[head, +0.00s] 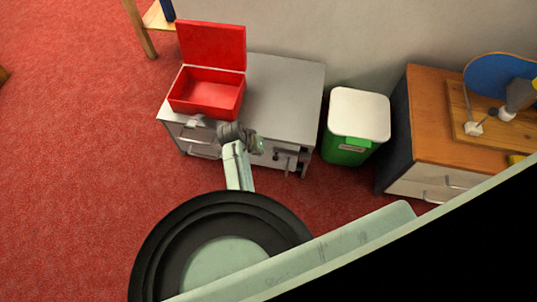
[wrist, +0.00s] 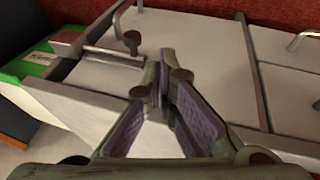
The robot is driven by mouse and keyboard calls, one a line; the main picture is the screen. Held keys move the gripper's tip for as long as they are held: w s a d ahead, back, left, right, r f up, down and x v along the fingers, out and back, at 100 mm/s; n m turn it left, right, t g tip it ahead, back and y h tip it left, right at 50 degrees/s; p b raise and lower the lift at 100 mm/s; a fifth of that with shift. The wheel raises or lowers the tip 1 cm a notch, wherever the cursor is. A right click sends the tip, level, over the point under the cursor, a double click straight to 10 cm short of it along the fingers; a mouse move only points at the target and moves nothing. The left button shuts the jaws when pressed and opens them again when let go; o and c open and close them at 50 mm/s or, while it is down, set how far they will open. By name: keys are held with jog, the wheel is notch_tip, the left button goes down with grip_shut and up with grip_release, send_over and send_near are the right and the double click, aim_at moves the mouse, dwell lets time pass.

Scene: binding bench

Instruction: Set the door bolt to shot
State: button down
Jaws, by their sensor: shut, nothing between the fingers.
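The door bolt (wrist: 112,56) shows in the wrist view as a pale metal rod with a dark knob (wrist: 132,40), on the pale door (wrist: 108,82) of the grey cabinet. A reddish-brown block (wrist: 68,42) stands at the rod's left end; I cannot tell how far the rod reaches into it. In the head view the small dark knob (head: 276,157) shows on the cabinet front, low at the right. My gripper (wrist: 168,68) is shut and empty, its fingertips close beside the knob; contact is unclear. It also shows in front of the cabinet in the head view (head: 260,146).
An open red box (head: 207,108) stands on the grey cabinet (head: 283,95). A green bin with a white lid (head: 359,112) stands close to its right. A wooden-topped cabinet (head: 428,125) is further right. The red carpet is clear at the left.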

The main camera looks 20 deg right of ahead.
jog(key=shift+s+d+f, duration=0.3)
jog(key=shift+d+f, duration=0.45)
jog(key=shift+f, duration=0.25)
jog(key=shift+s+d+f, duration=0.3)
jog(key=shift+d+f, duration=0.45)
jog(key=shift+f, duration=0.2)
jog(key=s+d+p, duration=0.1)
jog(key=s+d, duration=0.1)
jog(key=d, duration=0.1)
jog(key=shift+p, duration=0.35)
jog(key=shift+r, duration=0.15)
